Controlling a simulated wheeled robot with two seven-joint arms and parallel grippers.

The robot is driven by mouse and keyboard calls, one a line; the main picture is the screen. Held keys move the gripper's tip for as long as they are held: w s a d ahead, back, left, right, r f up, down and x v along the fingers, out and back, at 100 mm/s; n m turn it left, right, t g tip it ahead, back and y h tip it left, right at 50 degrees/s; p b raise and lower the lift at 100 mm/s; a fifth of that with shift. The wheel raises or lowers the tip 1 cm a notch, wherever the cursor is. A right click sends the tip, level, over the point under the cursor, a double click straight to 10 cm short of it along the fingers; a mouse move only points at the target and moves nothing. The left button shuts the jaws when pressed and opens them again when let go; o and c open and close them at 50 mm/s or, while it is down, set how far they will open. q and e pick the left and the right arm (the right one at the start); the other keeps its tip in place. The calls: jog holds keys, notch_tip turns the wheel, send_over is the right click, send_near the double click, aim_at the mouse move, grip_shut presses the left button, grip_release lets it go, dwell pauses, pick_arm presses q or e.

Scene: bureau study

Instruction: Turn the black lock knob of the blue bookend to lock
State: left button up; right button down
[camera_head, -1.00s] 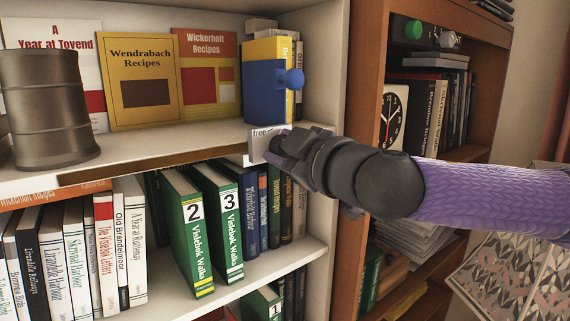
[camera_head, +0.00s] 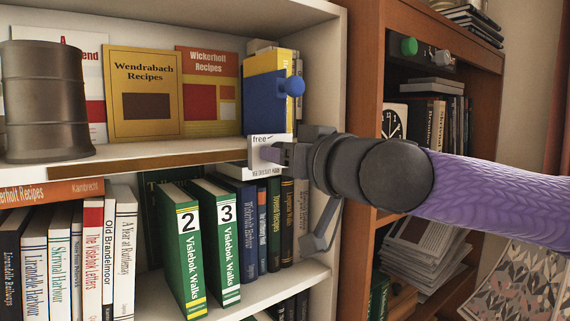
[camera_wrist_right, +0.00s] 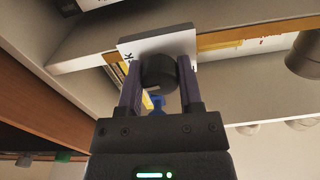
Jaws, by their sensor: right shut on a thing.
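The blue bookend (camera_head: 264,108) with its round blue ball stands on the white upper shelf, against a yellow book. Below it, at the shelf's front edge, is a white plate (camera_head: 262,141) reading "free"; its lower print is too small to read. My right gripper (camera_head: 273,155) reaches in from the right in front of this plate. In the right wrist view, my gripper's two fingers (camera_wrist_right: 158,82) are closed around the black knob (camera_wrist_right: 158,70), with the white plate (camera_wrist_right: 170,44) behind it. The knob's pointer direction cannot be seen. The left gripper is not in view.
A dark metal drum (camera_head: 47,105) and recipe books (camera_head: 142,95) stand on the upper shelf. A brown bookcase (camera_head: 364,75) with a clock (camera_head: 394,122) stands to the right.

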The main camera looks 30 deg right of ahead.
jog(key=shift+r+m, duration=0.15)
jog(key=shift+m, duration=0.55)
jog(key=shift+c, duration=1.3)
grip_release()
jog(key=shift+s+b, duration=0.1)
jog(key=shift+b, duration=0.2)
jog(key=s+b, duration=0.2)
jog(key=s, duration=0.7)
jog(key=shift+s+d, duration=0.35)
jog(key=shift+d, duration=0.05)
